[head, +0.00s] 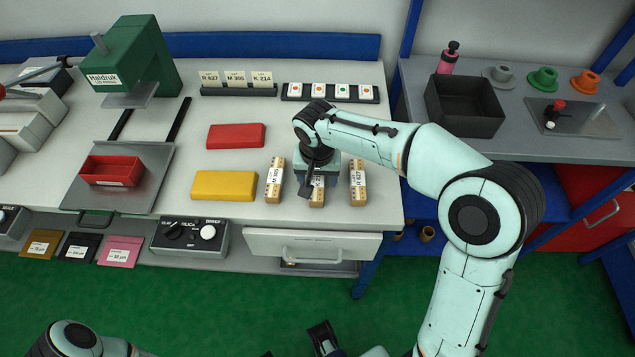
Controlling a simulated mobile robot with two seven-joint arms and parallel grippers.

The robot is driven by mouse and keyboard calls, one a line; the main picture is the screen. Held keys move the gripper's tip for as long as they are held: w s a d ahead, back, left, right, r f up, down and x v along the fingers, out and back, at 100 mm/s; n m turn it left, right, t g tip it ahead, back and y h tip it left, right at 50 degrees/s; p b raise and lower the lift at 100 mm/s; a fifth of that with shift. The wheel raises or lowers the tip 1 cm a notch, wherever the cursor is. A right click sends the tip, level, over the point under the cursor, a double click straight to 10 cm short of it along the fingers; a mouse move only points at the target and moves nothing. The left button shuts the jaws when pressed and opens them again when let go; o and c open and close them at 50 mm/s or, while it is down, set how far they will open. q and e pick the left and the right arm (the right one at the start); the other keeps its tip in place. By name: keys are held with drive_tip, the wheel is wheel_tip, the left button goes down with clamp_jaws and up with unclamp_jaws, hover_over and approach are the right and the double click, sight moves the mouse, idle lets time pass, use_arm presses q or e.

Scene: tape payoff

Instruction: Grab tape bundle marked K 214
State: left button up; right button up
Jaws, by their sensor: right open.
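Three tan tape bundles with white labels stand in a row at the right front of the bench. The left bundle (274,181) reads M 305 and the right bundle (358,183) reads R 627. The middle bundle (317,196) is largely hidden under my right gripper, and its label cannot be read in full. My right gripper (312,190) is open and points down over the middle bundle. Whether its fingers are beside or above the bundle I cannot tell.
A red block (236,136) and a yellow block (224,185) lie left of the bundles. A green press (135,55) stands left.

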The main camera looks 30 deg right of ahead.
drive_tip(key=c, duration=1.2)
drive_tip(key=shift+r, duration=0.1)
